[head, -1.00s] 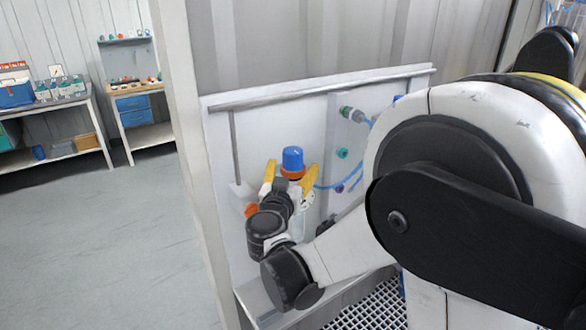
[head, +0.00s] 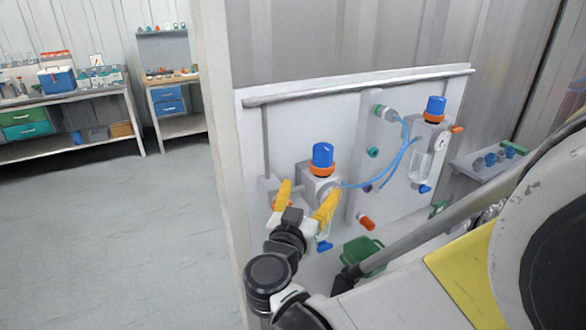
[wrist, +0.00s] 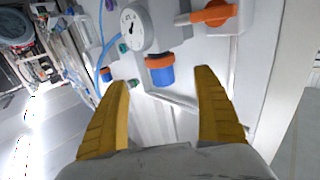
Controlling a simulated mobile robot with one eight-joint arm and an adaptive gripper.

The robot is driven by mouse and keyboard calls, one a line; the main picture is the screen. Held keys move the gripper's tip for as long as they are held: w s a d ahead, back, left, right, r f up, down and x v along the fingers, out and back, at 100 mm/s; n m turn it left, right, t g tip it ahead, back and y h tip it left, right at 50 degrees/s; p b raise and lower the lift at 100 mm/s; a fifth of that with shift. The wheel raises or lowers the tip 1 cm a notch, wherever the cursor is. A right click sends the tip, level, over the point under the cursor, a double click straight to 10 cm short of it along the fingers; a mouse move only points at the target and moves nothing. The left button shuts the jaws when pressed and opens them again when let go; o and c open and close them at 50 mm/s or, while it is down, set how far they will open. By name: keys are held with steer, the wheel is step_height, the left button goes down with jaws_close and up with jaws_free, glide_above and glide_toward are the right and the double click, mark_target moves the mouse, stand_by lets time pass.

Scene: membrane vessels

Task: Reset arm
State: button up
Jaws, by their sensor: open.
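My gripper (head: 307,202) is open, its two yellow fingers apart and pointing at the white wall panel (head: 300,125). In the head view the fingers overlap the lower part of a left valve unit with a blue knob (head: 323,156) and an orange collar. In the wrist view (wrist: 162,90) nothing is between the fingers. A blue cap with an orange collar (wrist: 160,72) and a round gauge (wrist: 136,27) show ahead of the fingertips. I cannot tell from these views whether the fingers touch the unit.
A second blue-knobbed unit (head: 436,110) is on the panel's right, joined by blue tubes (head: 400,160). A green bin (head: 362,254) is below the panel. Benches with a blue box (head: 57,80) stand at the far left. The floor (head: 110,230) at left is clear.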

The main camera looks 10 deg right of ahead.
steer(key=s+d+f+n+g+y, duration=0.2)
steer(key=s+d+f+g, duration=0.4)
steer(key=d, duration=0.3)
steer(key=s+a+f+n+g+y, duration=0.1)
steer(key=s+y, duration=0.2)
steer(key=s, duration=0.3)
steer(key=s+a+f+n+g+y, duration=0.1)
steer(key=s+a+n+y, duration=0.1)
steer(key=s, duration=0.5)
steer(key=shift+a+g+y, duration=0.25)
steer(key=shift+g+y, duration=0.15)
steer(key=shift+y, duration=0.2)
